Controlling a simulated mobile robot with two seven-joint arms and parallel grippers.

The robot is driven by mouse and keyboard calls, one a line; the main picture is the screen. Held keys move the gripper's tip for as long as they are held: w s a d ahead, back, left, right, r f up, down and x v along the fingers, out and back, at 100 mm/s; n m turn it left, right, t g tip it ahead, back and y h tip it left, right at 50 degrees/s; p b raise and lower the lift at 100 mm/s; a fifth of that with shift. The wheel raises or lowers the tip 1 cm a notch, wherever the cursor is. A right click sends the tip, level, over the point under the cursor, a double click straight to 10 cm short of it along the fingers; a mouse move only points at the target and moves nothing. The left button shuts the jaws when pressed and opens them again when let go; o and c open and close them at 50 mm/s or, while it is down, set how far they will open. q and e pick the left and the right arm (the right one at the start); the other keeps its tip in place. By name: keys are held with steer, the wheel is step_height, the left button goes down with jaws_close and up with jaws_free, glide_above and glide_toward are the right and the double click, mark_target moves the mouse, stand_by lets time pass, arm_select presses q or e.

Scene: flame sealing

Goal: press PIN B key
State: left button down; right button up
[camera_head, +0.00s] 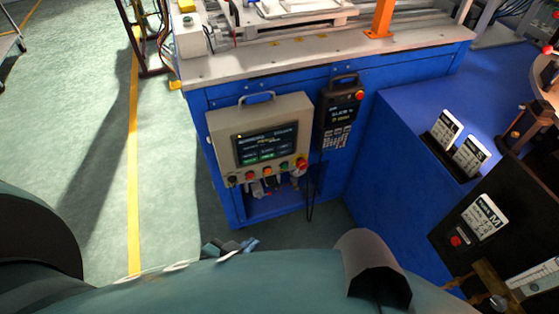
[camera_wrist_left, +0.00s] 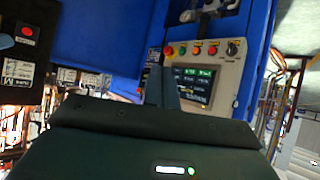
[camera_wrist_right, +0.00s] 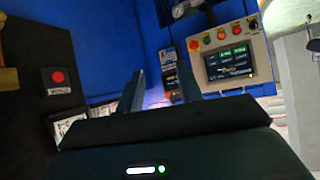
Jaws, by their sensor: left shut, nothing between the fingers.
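The control panel (camera_head: 262,145) is a beige box with a dark screen (camera_head: 265,147) showing green keys and a row of coloured buttons below. It hangs on the blue cabinet. The key lettering is too small to read, so I cannot tell which is PIN B. My left gripper (camera_head: 232,247) shows below the panel in the head view. In the left wrist view its fingers (camera_wrist_left: 162,88) are shut together and overlap the left edge of the panel screen (camera_wrist_left: 192,86). My right gripper's fingers (camera_wrist_right: 160,85) stand apart and empty, with the panel (camera_wrist_right: 230,60) beyond to the right.
A black handheld pendant (camera_head: 338,115) hangs right of the panel, with a cable below it. A blue machine body (camera_head: 400,160) stands to the right, with a black box carrying a red button (camera_head: 456,241). Open green floor (camera_head: 80,110) lies to the left.

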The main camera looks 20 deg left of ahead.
steer(key=shift+w+d+r, duration=0.1)
steer(key=shift+w+d, duration=0.05)
steer(key=shift+w, duration=0.05)
arm_select(q)
steer(key=shift+a+f, duration=0.15)
steer(key=shift+a, duration=0.05)
